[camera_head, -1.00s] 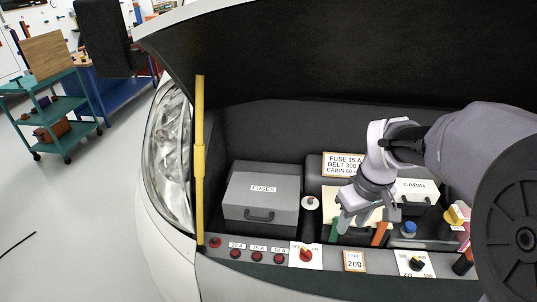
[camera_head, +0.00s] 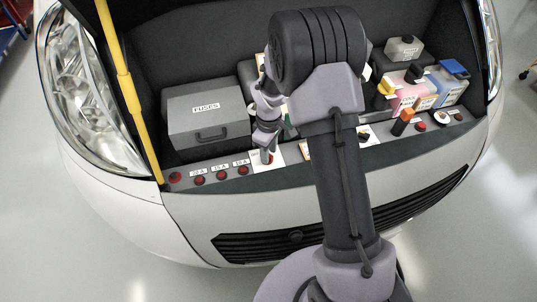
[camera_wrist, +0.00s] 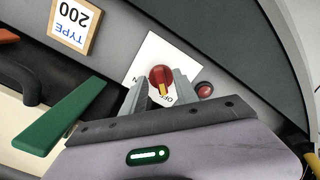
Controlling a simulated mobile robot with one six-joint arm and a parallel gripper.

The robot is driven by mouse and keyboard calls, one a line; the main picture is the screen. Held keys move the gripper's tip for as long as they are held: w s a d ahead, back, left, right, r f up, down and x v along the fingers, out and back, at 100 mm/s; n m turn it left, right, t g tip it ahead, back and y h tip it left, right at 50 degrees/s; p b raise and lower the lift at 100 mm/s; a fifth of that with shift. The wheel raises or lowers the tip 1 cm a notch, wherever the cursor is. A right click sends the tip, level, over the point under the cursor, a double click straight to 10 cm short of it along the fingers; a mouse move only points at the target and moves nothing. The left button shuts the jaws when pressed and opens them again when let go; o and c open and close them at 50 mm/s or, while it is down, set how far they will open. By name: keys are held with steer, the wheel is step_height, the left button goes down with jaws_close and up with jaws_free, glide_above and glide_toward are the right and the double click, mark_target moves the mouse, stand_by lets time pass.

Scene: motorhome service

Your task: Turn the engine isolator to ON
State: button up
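The engine isolator is a red knob (camera_wrist: 161,74) with a yellow pointer on a white plate (camera_wrist: 152,48). In the wrist view its pointer faces the partly covered OFF label; part of the ON label shows at the left. In the head view the knob (camera_head: 267,158) sits on the front ledge, partly hidden by my gripper. My gripper (camera_wrist: 161,80) is open, with one finger on each side of the knob. I cannot tell whether the fingers touch it. In the head view my gripper (camera_head: 266,148) points down at the plate.
A red button (camera_wrist: 204,90) sits close beside the right finger. A green handle (camera_wrist: 62,118) lies left of the gripper. A TYPE 200 plate (camera_wrist: 75,27) is nearby. The grey FUSES box (camera_head: 207,118) and yellow bonnet prop (camera_head: 118,65) stand to the left.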

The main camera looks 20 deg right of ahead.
steer(key=shift+f, duration=0.4)
jaws_close()
